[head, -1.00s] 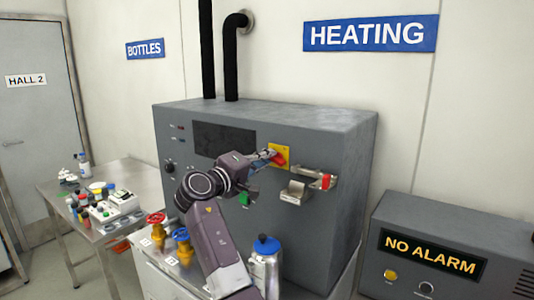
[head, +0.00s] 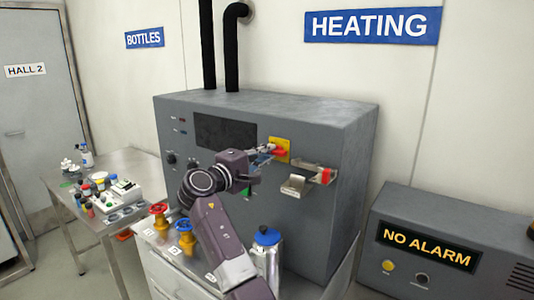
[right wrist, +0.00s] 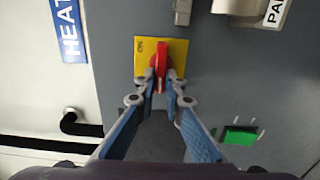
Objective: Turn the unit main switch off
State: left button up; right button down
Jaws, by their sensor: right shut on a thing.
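The unit main switch is a red handle (right wrist: 161,62) on a yellow plate (right wrist: 148,50), on the front of the grey heating unit (head: 325,220). In the head view the yellow plate (head: 283,144) shows near the upper middle of that front. My right gripper (right wrist: 161,82) is shut on the red handle, with a finger on each side. In the head view the handle lies about level, partly hidden by my right gripper (head: 272,151). The unit's dark display (head: 225,131) shows nothing readable. My left gripper is not in view.
A metal latch with a red part (head: 325,176) sticks out right of the switch. A green button (right wrist: 240,135) is near my gripper.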

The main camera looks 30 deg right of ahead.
jog(key=shift+r, duration=0.1)
jog(key=c, duration=2)
grip_release()
jog(key=shift+d, duration=0.1)
jog(key=v, duration=1.2)
